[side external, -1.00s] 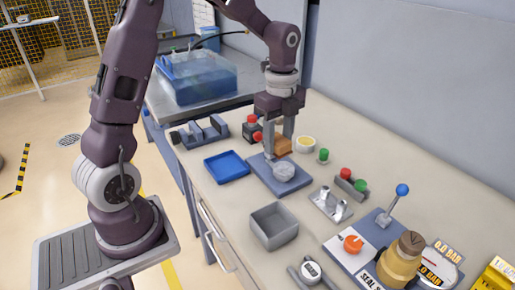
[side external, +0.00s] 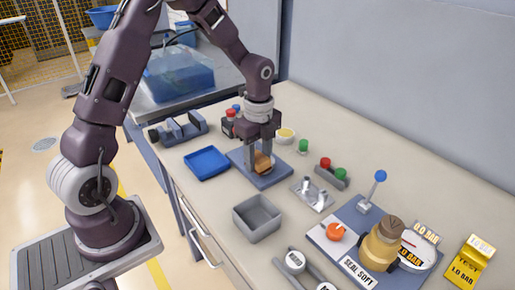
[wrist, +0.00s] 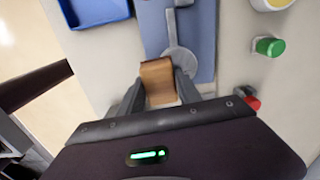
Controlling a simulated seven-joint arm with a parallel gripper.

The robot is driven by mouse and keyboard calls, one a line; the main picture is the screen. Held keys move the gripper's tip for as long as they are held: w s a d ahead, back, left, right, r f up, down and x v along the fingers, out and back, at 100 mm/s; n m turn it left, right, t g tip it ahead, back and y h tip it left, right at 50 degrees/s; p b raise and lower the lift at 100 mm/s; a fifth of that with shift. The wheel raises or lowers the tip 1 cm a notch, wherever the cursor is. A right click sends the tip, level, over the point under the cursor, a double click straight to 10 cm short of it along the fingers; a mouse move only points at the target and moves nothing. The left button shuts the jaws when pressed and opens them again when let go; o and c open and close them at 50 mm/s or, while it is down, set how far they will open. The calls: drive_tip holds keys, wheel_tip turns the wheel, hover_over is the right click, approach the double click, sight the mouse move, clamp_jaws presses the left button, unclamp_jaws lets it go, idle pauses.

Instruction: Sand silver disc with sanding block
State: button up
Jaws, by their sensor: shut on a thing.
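My gripper (side external: 259,160) is shut on the brown-orange sanding block (side external: 263,163). In the wrist view the block (wrist: 158,82) sits between the two grey fingers. The silver disc (wrist: 181,58) lies on a blue-grey plate (side external: 279,178). In the wrist view the block overlaps the disc's lower left edge. In the side view the fingers and block mostly hide the disc. I cannot tell whether the block touches it.
A blue tray (side external: 207,163) lies left of the plate and a grey bin (side external: 257,217) stands in front. Green (side external: 303,146) and red (side external: 325,163) knobs, a silver fixture (side external: 312,194) and a yellow-filled cup (side external: 285,135) stand nearby. Bare worktop lies between them.

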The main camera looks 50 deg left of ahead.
sight(258, 157)
drive_tip(key=w, duration=0.2)
drive_tip(key=shift+w+f, duration=0.1)
drive_tip(key=shift+w, duration=1.9)
drive_tip(key=shift+s, duration=3.2)
drive_tip(key=shift+w+r, duration=0.1)
drive_tip(key=shift+r, duration=4.2)
drive_tip(key=shift+f, duration=0.25)
